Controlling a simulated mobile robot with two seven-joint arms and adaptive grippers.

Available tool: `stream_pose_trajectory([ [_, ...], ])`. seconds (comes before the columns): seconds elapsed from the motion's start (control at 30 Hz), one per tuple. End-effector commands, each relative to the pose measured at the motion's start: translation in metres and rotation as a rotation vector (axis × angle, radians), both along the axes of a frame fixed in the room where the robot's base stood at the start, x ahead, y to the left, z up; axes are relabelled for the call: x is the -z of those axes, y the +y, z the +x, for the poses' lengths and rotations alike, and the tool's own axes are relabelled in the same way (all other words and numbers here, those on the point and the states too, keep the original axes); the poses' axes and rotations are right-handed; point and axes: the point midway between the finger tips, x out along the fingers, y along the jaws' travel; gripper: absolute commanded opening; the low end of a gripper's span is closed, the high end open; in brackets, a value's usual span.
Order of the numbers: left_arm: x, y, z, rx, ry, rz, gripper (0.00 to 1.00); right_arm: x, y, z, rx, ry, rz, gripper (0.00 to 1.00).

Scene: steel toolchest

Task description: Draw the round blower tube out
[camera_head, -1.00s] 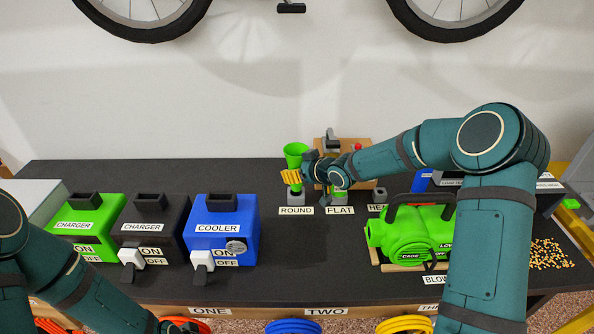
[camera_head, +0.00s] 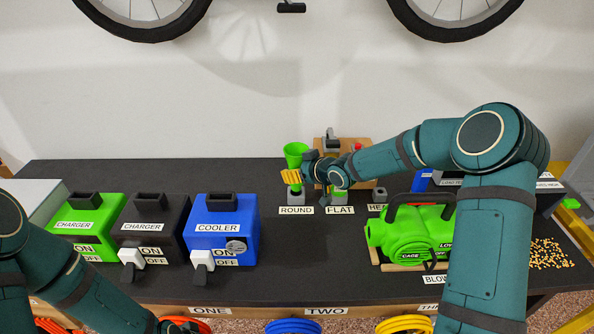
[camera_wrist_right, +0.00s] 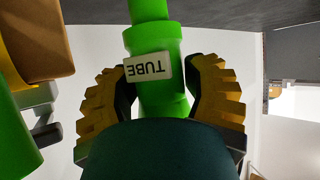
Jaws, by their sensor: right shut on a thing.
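The round blower tube (camera_head: 296,151) is bright green with a flared upper end and stands upright at the ROUND label (camera_head: 296,211). My right gripper (camera_head: 293,176) is shut on it, its yellow finger pads around the tube below the flare. In the right wrist view the green tube (camera_wrist_right: 160,95) with a white TUBE label lies between the two yellow pads of my right gripper (camera_wrist_right: 160,85).
The green blower (camera_head: 415,235) sits at right. Beside the gripped tube is the FLAT place (camera_head: 340,211), partly hidden by my right wrist. A wooden block (camera_head: 361,158) stands behind. Green and black chargers and a blue cooler (camera_head: 220,222) stand left. The black bench between them is clear.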

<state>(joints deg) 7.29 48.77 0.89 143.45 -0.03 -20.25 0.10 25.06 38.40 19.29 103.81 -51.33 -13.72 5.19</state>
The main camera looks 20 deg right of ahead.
Motion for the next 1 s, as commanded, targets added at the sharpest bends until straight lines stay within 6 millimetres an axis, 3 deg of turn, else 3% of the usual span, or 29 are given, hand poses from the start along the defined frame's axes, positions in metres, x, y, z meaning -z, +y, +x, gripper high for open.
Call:
stream_pose_trajectory([
  [1.0, 0.017, 0.000, 0.000, 0.000, 0.000, 0.000, 0.00, 0.023, 0.000, 0.000, 0.000, -0.001, 0.000, 0.13],
])
